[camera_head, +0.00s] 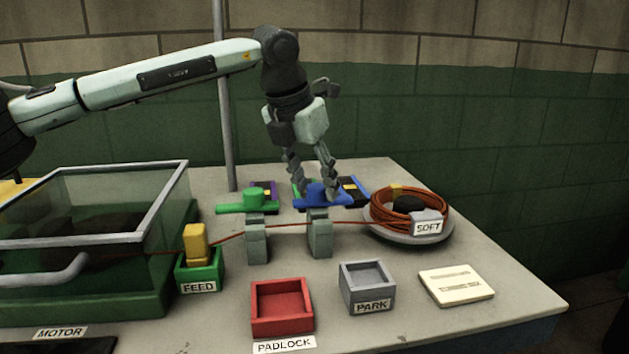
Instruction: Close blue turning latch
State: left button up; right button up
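The blue turning latch (325,196) lies on top of a grey-green post (320,240) near the middle of the table. A dark block with a yellow mark shows just behind it. My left gripper (314,189) points down right over the blue latch, with its two fingers spread apart. The fingertips reach down to the latch and partly cover it. I cannot tell whether they touch it. A green turning latch (250,204) sits to the left on a similar post. My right gripper is not in view.
An orange cable coil (409,208) labelled SOFT stands right of the latch. A cable crosses the posts. In front are a red PADLOCK box (281,306), a grey PARK box (367,287) and a cream plate (456,285). A green FEED holder (200,270) and glass-lidded case stand left.

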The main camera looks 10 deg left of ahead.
pick_arm(q)
jog(key=c, duration=0.8)
jog(key=shift+c, duration=0.2)
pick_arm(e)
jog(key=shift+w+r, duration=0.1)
